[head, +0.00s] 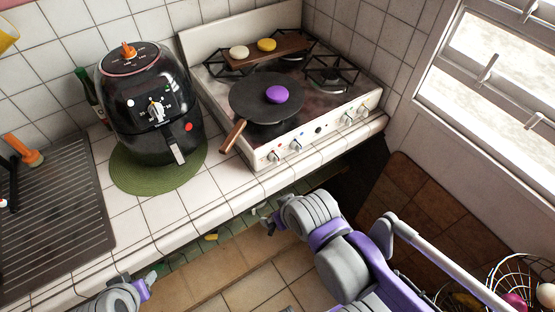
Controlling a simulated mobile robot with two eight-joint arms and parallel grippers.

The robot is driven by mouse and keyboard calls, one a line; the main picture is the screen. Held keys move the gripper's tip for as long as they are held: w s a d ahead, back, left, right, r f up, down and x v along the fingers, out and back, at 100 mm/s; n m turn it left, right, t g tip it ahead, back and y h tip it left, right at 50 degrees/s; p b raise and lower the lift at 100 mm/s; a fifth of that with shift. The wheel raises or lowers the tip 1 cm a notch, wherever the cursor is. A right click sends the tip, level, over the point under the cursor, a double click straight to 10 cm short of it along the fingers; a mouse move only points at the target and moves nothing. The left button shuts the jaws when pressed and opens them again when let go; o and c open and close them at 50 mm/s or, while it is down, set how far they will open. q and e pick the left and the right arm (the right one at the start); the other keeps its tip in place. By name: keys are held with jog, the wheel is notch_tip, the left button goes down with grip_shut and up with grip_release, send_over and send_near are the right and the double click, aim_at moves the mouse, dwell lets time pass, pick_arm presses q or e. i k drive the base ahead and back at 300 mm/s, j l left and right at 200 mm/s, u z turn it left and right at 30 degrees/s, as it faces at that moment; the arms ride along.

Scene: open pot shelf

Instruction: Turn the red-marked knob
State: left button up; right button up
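The white stove (262,164) stands on the tiled counter with a row of knobs along its front panel. My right gripper (264,217) is below and in front of the counter edge, apart from the knobs. Its fingers look spread, with nothing seen between them. My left gripper (153,274) is low at the left by the counter's front edge, apart from the stove. Its fingers are too small to read.
A black air fryer (150,105) stands left on a green mat (125,179). A wire basket (515,272) is at lower right.

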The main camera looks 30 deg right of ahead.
aim_at(274, 156)
jog(key=k+z, duration=0.1)
jog(key=z, duration=1.25)
jog(key=i+l+z, duration=0.15)
jog(key=l, duration=0.6)
jog(key=k, duration=0.05)
